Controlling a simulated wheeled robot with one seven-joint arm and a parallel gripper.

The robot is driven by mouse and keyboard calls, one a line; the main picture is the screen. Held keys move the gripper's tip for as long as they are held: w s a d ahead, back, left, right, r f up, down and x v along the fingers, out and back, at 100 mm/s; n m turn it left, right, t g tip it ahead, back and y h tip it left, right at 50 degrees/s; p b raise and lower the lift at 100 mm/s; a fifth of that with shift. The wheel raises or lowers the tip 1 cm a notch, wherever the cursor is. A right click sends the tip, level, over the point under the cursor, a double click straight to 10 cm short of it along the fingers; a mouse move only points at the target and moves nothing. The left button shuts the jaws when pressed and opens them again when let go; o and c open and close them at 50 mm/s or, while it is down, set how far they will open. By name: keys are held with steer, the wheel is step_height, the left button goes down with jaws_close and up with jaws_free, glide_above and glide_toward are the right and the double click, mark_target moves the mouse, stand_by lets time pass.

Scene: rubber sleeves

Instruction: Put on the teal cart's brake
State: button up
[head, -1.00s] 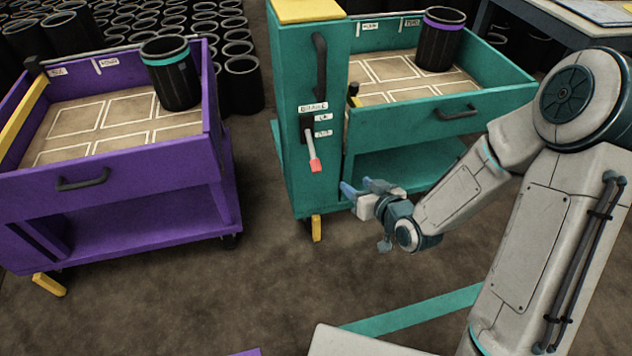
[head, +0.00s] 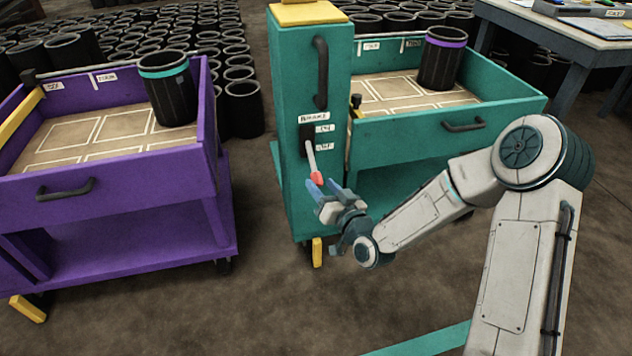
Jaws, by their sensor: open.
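The teal cart (head: 400,135) stands right of centre in the head view, with a tall end panel at its left. A brake lever (head: 312,160) with a pale shaft and a red tip comes out of a dark slot on that panel and points down. Small labels beside the slot are too blurred to read surely. My gripper (head: 325,188) is open, its blue fingers just below the lever's red tip. I cannot tell whether a finger touches the tip.
A purple cart (head: 120,215) with a teal-banded black sleeve (head: 168,88) stands to the left. A purple-banded sleeve (head: 441,60) stands in the teal cart's tray. A black handle (head: 320,72) sits above the lever. Many black sleeves fill the back. Floor between the carts is clear.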

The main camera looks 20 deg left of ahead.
mark_target(312, 163)
steer(key=shift+b+x, duration=0.35)
steer(key=shift+x, duration=1.65)
jaws_close()
